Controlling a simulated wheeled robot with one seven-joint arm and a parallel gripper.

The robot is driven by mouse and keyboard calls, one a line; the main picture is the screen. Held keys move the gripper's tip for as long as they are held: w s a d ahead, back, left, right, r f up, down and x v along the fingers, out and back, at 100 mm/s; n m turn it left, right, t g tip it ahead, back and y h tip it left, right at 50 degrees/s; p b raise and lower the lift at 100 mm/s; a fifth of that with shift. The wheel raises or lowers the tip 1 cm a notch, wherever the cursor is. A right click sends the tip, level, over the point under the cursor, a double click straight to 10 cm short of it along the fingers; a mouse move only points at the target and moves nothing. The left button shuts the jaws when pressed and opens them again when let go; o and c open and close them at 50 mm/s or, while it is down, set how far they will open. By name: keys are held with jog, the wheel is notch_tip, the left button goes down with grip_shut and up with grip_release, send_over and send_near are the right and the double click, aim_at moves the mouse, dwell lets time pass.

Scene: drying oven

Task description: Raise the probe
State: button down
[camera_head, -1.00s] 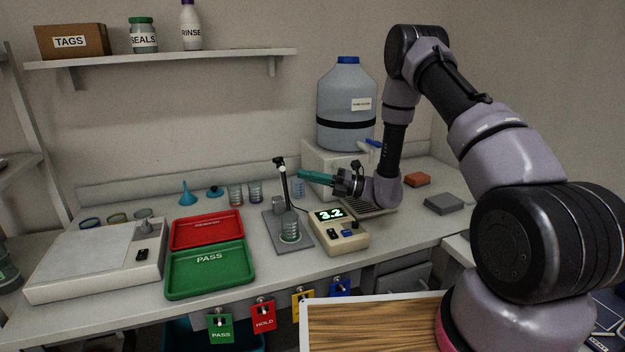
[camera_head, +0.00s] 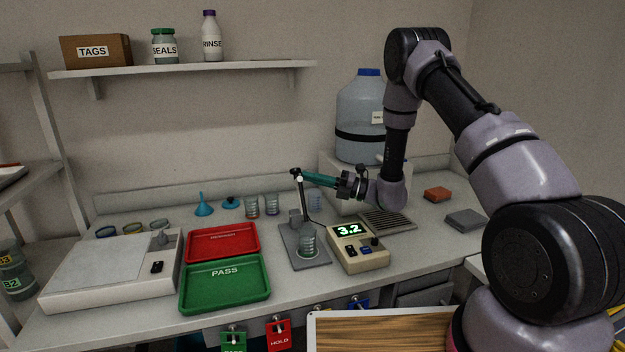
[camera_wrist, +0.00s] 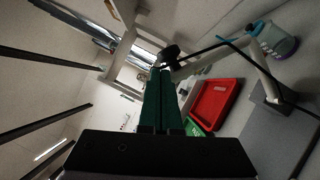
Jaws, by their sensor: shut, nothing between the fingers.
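The probe stand has a grey base plate (camera_head: 322,262), a thin upright and a black head (camera_head: 297,173) with a pale knob below it. A clear beaker (camera_head: 307,246) stands on the plate. How the probe sits in the beaker is too small to tell. My gripper (camera_head: 303,177) has long teal fingers, shut and empty, pointing left with their tips at the stand's head. In the wrist view my gripper (camera_wrist: 161,72) shows its shut green fingers beside a black head piece (camera_wrist: 171,54). I cannot tell whether they touch. A black cable (camera_wrist: 215,47) arcs rightward there.
The beige meter (camera_head: 358,252) reads 3.2, right of the stand. Red (camera_head: 222,243) and green PASS (camera_head: 226,286) trays lie left. Small beakers (camera_head: 272,205) and a blue funnel (camera_head: 204,206) stand behind. A large jug (camera_head: 362,110) stands behind my arm.

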jog(key=w+a+m+h, duration=0.1)
jog(key=w, duration=0.2)
jog(key=w+a+m, duration=0.1)
jog(key=w+m, duration=0.1)
jog(key=w, duration=0.1)
jog(key=w+a+m+h, duration=0.1)
jog(key=w, duration=0.2)
jog(key=shift+w+a+r+m+h, duration=0.1)
jog(key=shift+w+a+m+h, duration=0.2)
jog(key=shift+a+m, duration=0.1)
jog(key=shift+w+d, duration=0.1)
jog(key=shift+w, duration=0.1)
jog(key=shift+w+d, duration=0.3)
jog(key=shift+d, duration=0.05)
